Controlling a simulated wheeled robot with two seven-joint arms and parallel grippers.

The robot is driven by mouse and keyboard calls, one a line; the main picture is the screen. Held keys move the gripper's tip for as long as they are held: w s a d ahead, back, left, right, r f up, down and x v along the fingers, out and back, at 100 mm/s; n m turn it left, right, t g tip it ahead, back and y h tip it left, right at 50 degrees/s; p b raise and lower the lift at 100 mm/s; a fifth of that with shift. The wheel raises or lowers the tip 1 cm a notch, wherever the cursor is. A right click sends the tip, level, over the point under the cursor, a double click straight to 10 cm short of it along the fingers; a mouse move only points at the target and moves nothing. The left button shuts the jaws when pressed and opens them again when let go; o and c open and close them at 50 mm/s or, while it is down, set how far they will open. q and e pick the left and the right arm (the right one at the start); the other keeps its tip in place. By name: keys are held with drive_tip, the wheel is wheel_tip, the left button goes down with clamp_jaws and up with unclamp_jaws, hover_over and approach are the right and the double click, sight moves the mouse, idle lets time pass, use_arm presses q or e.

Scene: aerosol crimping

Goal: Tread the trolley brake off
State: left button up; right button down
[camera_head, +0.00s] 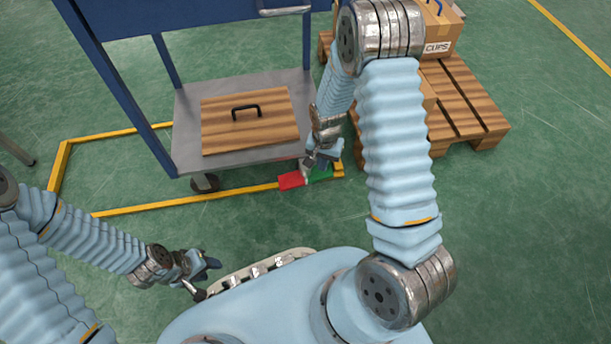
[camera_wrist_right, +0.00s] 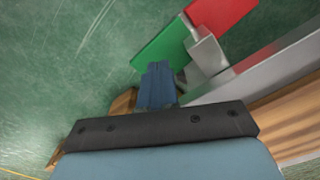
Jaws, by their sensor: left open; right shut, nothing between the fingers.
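The blue trolley (camera_head: 112,72) has a grey lower shelf (camera_head: 186,128) and a caster (camera_head: 205,183) at its near side. A brake pedal with a red half (camera_head: 290,181) and a green half (camera_head: 321,174) is at the shelf's near right corner. The red half (camera_wrist_right: 222,14) and green half (camera_wrist_right: 162,44) also show in the right wrist view, with a grey bracket between them. My right gripper (camera_head: 307,164) is shut and empty, right at the pedal by the green half; I cannot tell whether it touches. My left gripper (camera_head: 205,267) is open and empty, low at the left.
A wooden panel with a black handle (camera_head: 248,130) lies on the lower shelf. A wooden pallet (camera_head: 478,112) with cardboard boxes (camera_head: 440,22) stands right of the trolley. Yellow lines (camera_head: 165,203) edge the trolley's place. Green floor in front is clear.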

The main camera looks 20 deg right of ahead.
drive_tip(key=shift+f, duration=0.2)
drive_tip(key=shift+f+b, duration=1)
drive_tip(key=shift+f, duration=0.4)
drive_tip(key=shift+r, duration=0.15)
wheel_tip(320, 180, up, 8)
drive_tip(key=p, duration=0.6)
drive_tip(key=s+a+r+n+y+p, duration=0.2)
drive_tip(key=s+a+n+p, duration=0.1)
drive_tip(key=s+a+p, duration=0.2)
drive_tip(key=s+a+r+n+y+p, duration=0.2)
drive_tip(key=s+a+p, duration=0.4)
drive_tip(key=s+a, duration=0.3)
drive_tip(key=a+n, duration=0.1)
drive_tip(key=a, duration=0.1)
drive_tip(key=shift+s+a+n+t, duration=0.3)
drive_tip(key=shift+s+n+t, duration=0.05)
drive_tip(key=shift+n+t, duration=0.05)
